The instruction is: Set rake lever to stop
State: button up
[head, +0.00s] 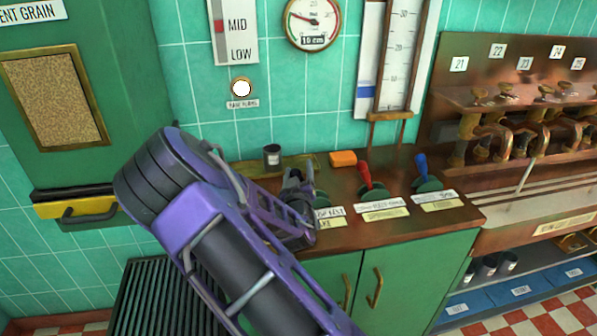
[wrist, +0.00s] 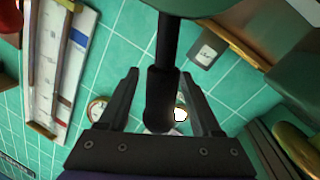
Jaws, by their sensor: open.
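The rake lever (wrist: 168,45) is a black rod with a thicker grip, joined to a rounded green base (wrist: 215,14). In the wrist view its grip stands between the two fingers of my gripper (wrist: 161,80). The fingers are apart, with a visible gap on each side of the grip. In the head view my gripper (head: 298,190) is at the leftmost lever on the counter and mostly hides it. Part of the green base (head: 322,199) shows beside it. The partly covered label (head: 330,213) in front reads roughly "FAST" and "RAKE".
A red lever (head: 364,175) and a blue lever (head: 421,165) stand to the right on the wooden counter (head: 440,216). A dark cup (head: 272,155) and an orange block (head: 343,158) lie behind. A round pale lamp (head: 241,88) is on the tiled wall. Copper taps (head: 490,140) are far right.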

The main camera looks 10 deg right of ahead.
grip_shut()
dwell(1.3)
